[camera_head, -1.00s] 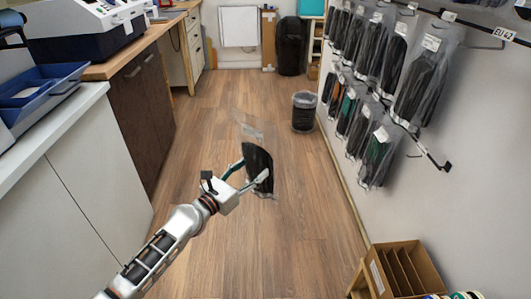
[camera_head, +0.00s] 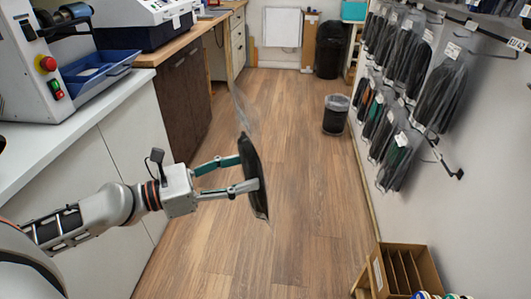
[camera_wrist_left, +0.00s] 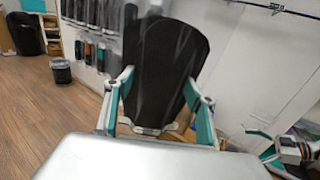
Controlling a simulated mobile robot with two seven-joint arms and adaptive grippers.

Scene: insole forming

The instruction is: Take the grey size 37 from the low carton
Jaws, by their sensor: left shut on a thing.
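My left gripper (camera_head: 250,175) is shut on a dark, insole-shaped pack in a clear bag (camera_head: 253,160). It holds the pack upright in the air over the floor, and the clear bag top sticks up above it. In the left wrist view the pack (camera_wrist_left: 165,65) stands between the two teal fingers and looks almost black; no size can be read. A low brown carton (camera_head: 377,272) with upright dividers is at the bottom right, and its slots look empty from here. A gripper with teal fingers, my right one (camera_wrist_left: 263,145), shows at the right edge of the wrist view, its fingers apart.
Bagged insoles (camera_head: 405,60) hang in rows on the right wall, with bare hooks sticking out. A white cabinet and counter (camera_head: 90,105) with a machine and blue tray (camera_head: 100,75) line the left. A waste bin (camera_head: 336,115) stands ahead. The middle floor is clear.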

